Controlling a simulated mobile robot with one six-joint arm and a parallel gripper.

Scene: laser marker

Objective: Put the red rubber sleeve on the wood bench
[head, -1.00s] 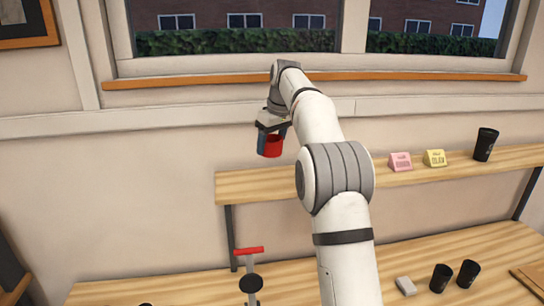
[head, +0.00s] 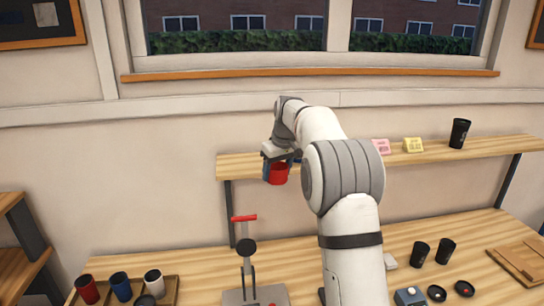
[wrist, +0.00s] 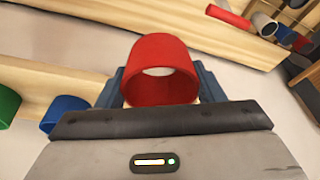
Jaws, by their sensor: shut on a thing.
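The red rubber sleeve (head: 278,174) is a short open ring held in my gripper (head: 276,167). In the wrist view the sleeve (wrist: 161,52) sits between the two blue-grey fingers, its open end facing the camera. In the head view it hangs in front of the left part of the wall shelf, above the level of the wood bench (head: 425,228). The bench runs along the wall below the shelf. My arm hides part of the bench and shelf.
The wood shelf (head: 240,165) holds a pink card, a yellow card and a black cup (head: 459,134). On the bench stand a red-handled press (head: 246,248), a tray with cups (head: 169,291), two black cups and a board (head: 520,262). Green and blue rings (wrist: 64,113) show in the wrist view.

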